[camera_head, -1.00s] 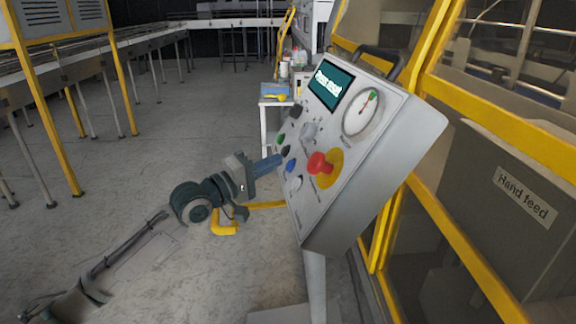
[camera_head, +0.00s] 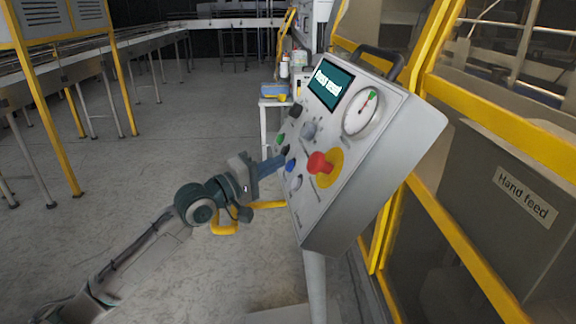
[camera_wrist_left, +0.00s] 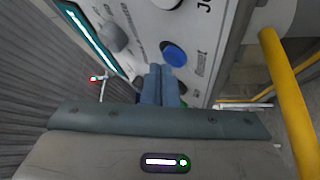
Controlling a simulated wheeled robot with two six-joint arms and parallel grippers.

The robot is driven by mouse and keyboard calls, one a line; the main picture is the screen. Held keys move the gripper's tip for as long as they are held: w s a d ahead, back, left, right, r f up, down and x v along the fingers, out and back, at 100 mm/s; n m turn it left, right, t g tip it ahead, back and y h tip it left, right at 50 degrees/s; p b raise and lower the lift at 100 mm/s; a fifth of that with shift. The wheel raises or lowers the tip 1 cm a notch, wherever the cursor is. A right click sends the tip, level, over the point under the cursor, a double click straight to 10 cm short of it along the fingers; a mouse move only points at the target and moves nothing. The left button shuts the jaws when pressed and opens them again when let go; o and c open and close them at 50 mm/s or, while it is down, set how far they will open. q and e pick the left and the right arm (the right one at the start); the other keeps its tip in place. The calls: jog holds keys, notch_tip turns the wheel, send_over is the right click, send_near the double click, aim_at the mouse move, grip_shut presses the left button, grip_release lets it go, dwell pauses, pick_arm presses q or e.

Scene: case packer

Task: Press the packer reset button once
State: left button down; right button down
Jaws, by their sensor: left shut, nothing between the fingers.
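The grey control box (camera_head: 372,190) stands on a post, its tilted panel facing left. On the panel are a blue button (camera_head: 290,165), a red knob on a yellow disc (camera_head: 320,163), a green button (camera_head: 281,139), a white button (camera_head: 296,183) and dark knobs. My left gripper (camera_head: 281,159) is shut and empty, its fingertips close to the panel near the blue button. In the left wrist view the blue button (camera_wrist_left: 174,54) shows just beyond and right of the shut fingertips (camera_wrist_left: 160,70). I cannot tell whether they touch the panel. My right gripper is out of view.
A yellow guard frame (camera_head: 470,255) and a grey "Hand feed" cabinet (camera_head: 490,210) stand right of the box. A small white table (camera_head: 264,101) with a blue and yellow item is behind. Conveyors (camera_head: 60,78) run at the left. The floor between is clear.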

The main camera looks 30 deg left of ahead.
pick_arm(q)
jog(key=shift+w+d+f, duration=0.15)
jog(key=shift+d+f, duration=0.05)
dwell(0.7)
jog(key=shift+s+a+r+p, duration=0.4)
jog(key=shift+s+a+p, duration=0.1)
jog(key=shift+p, duration=0.25)
jog(key=shift+w, duration=0.1)
jog(key=s+a+r+p, duration=0.1)
jog(key=p, duration=0.2)
jog(key=s+a+r+p, duration=0.1)
jog(key=a+p, duration=0.1)
jog(key=p, duration=0.2)
jog(key=shift+s+a+r, duration=0.2)
jog(key=shift+s+r, duration=0.05)
jog(key=shift+s, duration=0.15)
